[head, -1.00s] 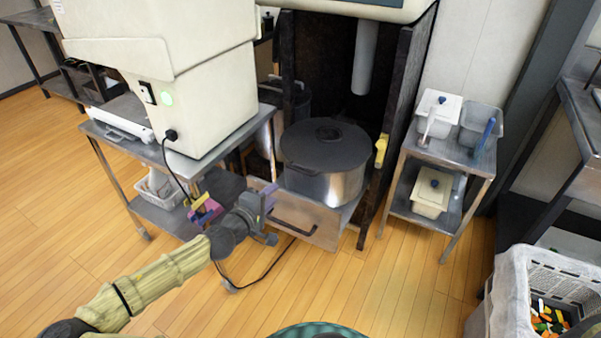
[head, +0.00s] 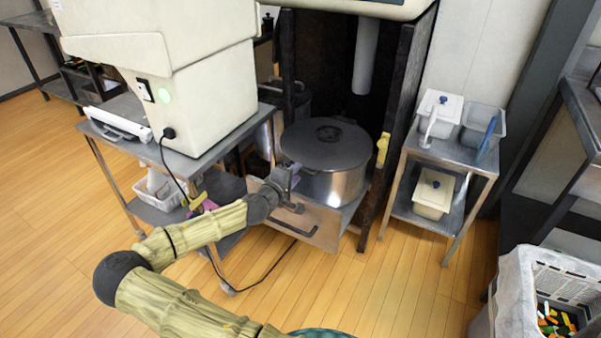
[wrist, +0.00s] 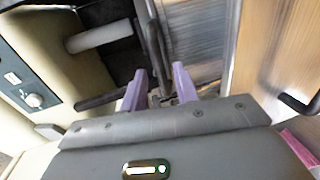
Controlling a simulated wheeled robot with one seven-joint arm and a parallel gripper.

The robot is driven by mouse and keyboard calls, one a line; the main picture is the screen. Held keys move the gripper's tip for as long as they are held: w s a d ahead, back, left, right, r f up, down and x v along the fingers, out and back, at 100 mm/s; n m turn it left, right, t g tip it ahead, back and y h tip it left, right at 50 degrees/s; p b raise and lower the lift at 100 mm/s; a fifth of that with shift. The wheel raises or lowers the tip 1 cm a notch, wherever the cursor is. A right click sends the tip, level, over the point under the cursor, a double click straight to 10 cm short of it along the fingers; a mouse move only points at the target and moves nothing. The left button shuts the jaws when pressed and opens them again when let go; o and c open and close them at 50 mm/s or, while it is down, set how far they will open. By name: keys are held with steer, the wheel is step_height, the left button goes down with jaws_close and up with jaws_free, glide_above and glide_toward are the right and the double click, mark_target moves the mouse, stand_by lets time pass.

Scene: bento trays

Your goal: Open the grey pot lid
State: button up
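The grey pot (head: 345,185) stands on a metal drawer unit inside a dark recess. Its dark grey lid (head: 327,145) with a round central knob covers it. My gripper (head: 288,178) is at the left front of the pot, just below the lid's edge. In the wrist view, the purple fingers of my gripper (wrist: 158,82) are apart. The lid (wrist: 150,35) appears edge-on beyond them, next to the pot's shiny side (wrist: 195,40). A small dark part shows between the fingertips; I cannot tell whether they touch it.
A drawer front (head: 310,220) with a bar handle is below the pot. A cream machine (head: 205,95) stands on a cart at the left. A small metal table (head: 450,150) with lidded containers is at the right.

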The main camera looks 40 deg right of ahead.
mark_target(301, 170)
steer(key=shift+x, duration=1.95)
jaws_close()
steer(key=shift+r, duration=0.2)
